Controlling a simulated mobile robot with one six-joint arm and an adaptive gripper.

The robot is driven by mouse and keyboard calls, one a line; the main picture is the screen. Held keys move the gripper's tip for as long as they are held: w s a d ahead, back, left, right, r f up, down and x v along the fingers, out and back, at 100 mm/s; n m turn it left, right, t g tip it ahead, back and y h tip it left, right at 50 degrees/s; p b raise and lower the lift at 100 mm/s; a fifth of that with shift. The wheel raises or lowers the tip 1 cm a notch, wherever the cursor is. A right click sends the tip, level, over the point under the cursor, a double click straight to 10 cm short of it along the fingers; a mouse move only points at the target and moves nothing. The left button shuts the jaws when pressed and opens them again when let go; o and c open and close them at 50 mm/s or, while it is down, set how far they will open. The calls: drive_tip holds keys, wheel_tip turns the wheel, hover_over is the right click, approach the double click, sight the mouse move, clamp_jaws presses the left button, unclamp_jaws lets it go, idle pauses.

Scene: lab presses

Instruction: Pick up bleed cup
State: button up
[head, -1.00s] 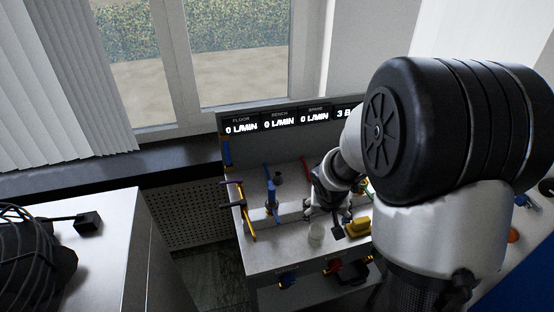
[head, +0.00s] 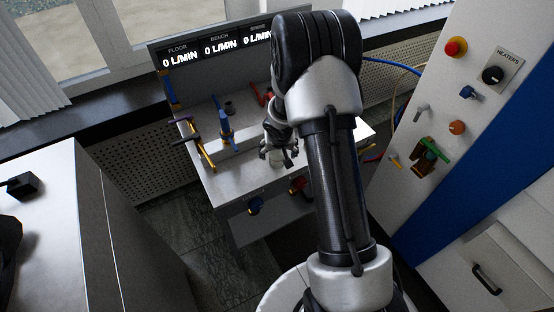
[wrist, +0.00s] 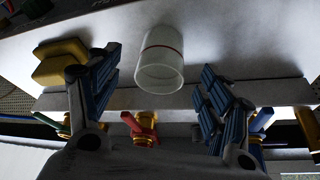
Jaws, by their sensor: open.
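The bleed cup is a clear, whitish cup with a red line around it; in the wrist view the cup (wrist: 160,62) stands on the pale bench top. My gripper (wrist: 160,68) is open, with one blue-ribbed finger on each side of the cup and a visible gap on both sides. In the head view the cup (head: 276,158) shows small at my gripper (head: 277,150), partly hidden by the fingers. I cannot tell from these views how deep the cup sits between the fingers.
A yellow block (wrist: 60,62) lies left of the cup in the wrist view. Blue-handled valve (head: 226,122) and yellow pipework stand left of the gripper. A heater panel (head: 440,110) rises at right.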

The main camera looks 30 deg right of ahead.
sight(277, 152)
drive_tip(key=x, duration=0.5)
drive_tip(key=shift+w+f+b, duration=0.2)
drive_tip(key=shift+w+b, duration=0.15)
drive_tip(key=shift+w, duration=0.05)
drive_tip(key=c, duration=1.2)
drive_tip(key=shift+o, duration=0.2)
drive_tip(key=shift+r, duration=0.15)
